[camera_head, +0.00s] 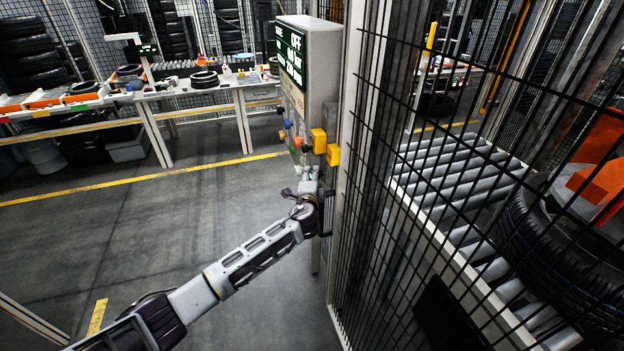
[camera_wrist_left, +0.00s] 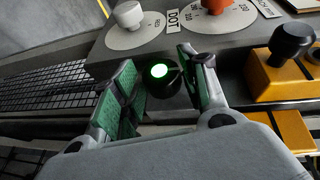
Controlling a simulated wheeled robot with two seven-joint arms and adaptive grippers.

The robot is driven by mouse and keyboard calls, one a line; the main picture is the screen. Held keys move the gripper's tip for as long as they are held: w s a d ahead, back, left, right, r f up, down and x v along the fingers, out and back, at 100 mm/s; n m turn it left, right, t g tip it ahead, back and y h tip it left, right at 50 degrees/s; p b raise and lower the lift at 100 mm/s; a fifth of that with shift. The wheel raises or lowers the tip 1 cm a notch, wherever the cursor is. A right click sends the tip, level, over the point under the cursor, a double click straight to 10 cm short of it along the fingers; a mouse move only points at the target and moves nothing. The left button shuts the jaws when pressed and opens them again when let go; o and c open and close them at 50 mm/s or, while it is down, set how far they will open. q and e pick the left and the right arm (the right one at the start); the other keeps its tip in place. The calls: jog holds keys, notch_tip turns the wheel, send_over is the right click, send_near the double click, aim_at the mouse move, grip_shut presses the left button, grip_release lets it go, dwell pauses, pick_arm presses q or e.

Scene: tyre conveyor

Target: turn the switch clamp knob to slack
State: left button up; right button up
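The control cabinet (camera_head: 318,58) stands at the centre in the head view, with coloured knobs and yellow boxes low on its panel. My left gripper (camera_head: 307,180) is just below and in front of these controls. In the left wrist view, my left gripper (camera_wrist_left: 158,62) is open. Its two green-padded fingers are on either side of a round black knob (camera_wrist_left: 171,87) with a lit green centre, with visible gaps. I cannot read a clamp label on it. A white knob (camera_wrist_left: 129,15) and an orange knob (camera_wrist_left: 214,5) sit on round dials beyond. My right gripper is out of view.
A black knob (camera_wrist_left: 290,41) on a yellow box (camera_wrist_left: 281,78) is close right of the fingers. A black wire fence (camera_head: 375,200) stands right of the cabinet, with a roller conveyor (camera_head: 452,170) and tyre behind it. Floor to the left is clear.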

pick_arm(q)
jog(key=c, duration=0.5)
jog(key=shift+o, duration=0.2)
jog(key=g+p, duration=0.2)
jog(key=p, duration=0.1)
jog(key=shift+r+n+h, duration=0.3)
jog(key=shift+n, duration=0.1)
jog(key=shift+w+g+p, duration=0.1)
jog(key=shift+g+p, duration=0.2)
jog(key=shift+w+r+n+g+h, duration=0.15)
jog(key=shift+n+g, duration=0.1)
jog(key=shift+g, duration=0.55)
jog(key=shift+s+r+n+g+h, duration=0.15)
jog(key=shift+n+g, duration=0.1)
jog(key=shift+g, duration=0.55)
jog(key=shift+w+a+g, duration=0.1)
jog(key=shift+w+g, duration=0.05)
jog(key=shift+g, duration=0.15)
